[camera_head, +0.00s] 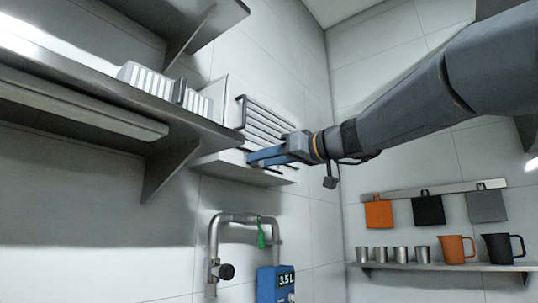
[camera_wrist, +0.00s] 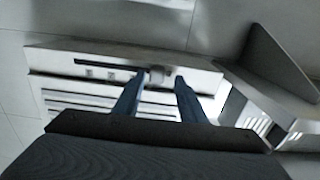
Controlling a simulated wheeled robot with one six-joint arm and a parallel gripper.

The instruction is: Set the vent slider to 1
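The vent is a white wall box with dark horizontal slats (camera_head: 266,122) in the head view. Its slats (camera_wrist: 85,112) also show in the wrist view. On the vent panel in the wrist view is a dark slot (camera_wrist: 105,65) with a small pale knob (camera_wrist: 157,73) at its right end. My gripper (camera_head: 252,158) is at the lower front of the vent. In the wrist view its two blue fingers (camera_wrist: 160,81) are apart, with the knob between their tips. I cannot tell whether either finger touches it. The small marks beside the slot are unreadable.
A metal shelf (camera_head: 85,98) with a bracket (camera_head: 168,165) lies close left of the vent, holding white slatted items (camera_head: 150,80). A right-hand shelf (camera_head: 440,266) holds cups and jugs.

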